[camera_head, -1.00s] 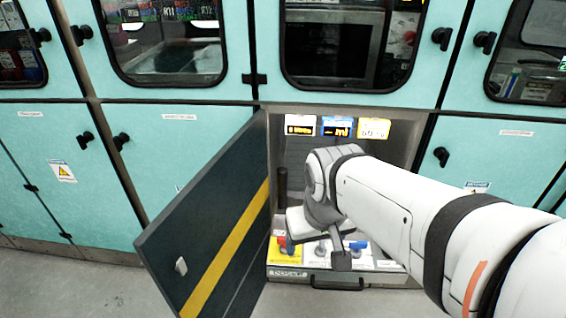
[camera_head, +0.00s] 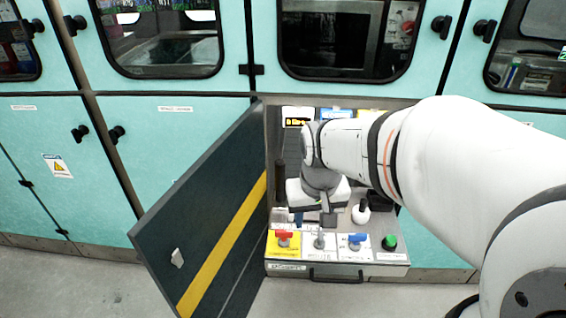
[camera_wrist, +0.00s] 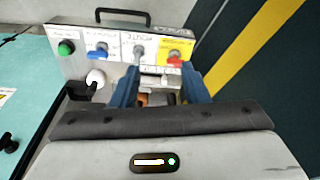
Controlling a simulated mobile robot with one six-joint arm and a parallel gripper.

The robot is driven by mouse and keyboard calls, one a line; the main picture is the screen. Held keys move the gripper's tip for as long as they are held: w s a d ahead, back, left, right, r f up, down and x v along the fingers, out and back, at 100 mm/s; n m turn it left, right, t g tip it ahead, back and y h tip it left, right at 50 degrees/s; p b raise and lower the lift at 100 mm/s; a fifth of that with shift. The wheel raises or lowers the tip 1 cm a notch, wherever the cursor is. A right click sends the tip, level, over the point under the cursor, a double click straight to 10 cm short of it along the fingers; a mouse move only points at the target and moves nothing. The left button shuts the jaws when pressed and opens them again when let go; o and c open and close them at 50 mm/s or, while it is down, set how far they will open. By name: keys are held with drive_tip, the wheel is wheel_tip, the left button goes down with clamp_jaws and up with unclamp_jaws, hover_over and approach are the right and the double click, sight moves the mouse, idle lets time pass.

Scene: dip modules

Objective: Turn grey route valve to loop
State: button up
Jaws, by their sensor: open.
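The grey route valve (camera_head: 319,241) has a small grey handle on a white labelled plate, between the red-handled valve (camera_head: 284,238) on yellow and the blue-handled valve (camera_head: 356,240). Its handle points roughly up in the head view. In the wrist view, the grey valve (camera_wrist: 138,52) stands just beyond my fingertips. My gripper (camera_wrist: 162,72) is open, its two blue fingers apart with nothing clearly held between them. In the head view, my gripper (camera_head: 328,216) hangs just behind the row of valves. Contact with the grey handle cannot be told.
A green knob (camera_head: 389,242) is at the row's right end, with a white round-bodied part (camera_head: 361,212) behind it. The open dark cabinet door (camera_head: 205,215) with a yellow stripe stands close on the left. A black drawer handle (camera_head: 336,276) is in front.

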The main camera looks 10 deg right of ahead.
sight(321, 233)
drive_tip(key=w+d+f+m+b, duration=0.1)
drive_tip(key=w+d+f, duration=0.1)
drive_tip(key=w+f, duration=0.2)
drive_tip(key=w+d+f+g+b, duration=0.1)
drive_tip(key=w+d+f, duration=0.2)
drive_tip(key=f, duration=0.2)
drive_tip(key=w+d+f+m+b, duration=0.1)
drive_tip(key=w+d+f, duration=0.2)
drive_tip(key=w+f, duration=0.1)
drive_tip(key=shift+w+f+m+g+b, duration=0.3)
drive_tip(key=shift+f+g+b, duration=0.1)
drive_tip(key=shift+f, duration=0.15)
drive_tip(key=shift+c, duration=0.3)
drive_tip(key=shift+d+f, duration=0.15)
drive_tip(key=shift+f, duration=0.1)
wheel_tip(321, 233, down, 8)
drive_tip(key=shift+r+b, duration=0.25)
drive_tip(key=shift+b, duration=0.15)
drive_tip(key=shift+c, duration=0.4)
clamp_jaws()
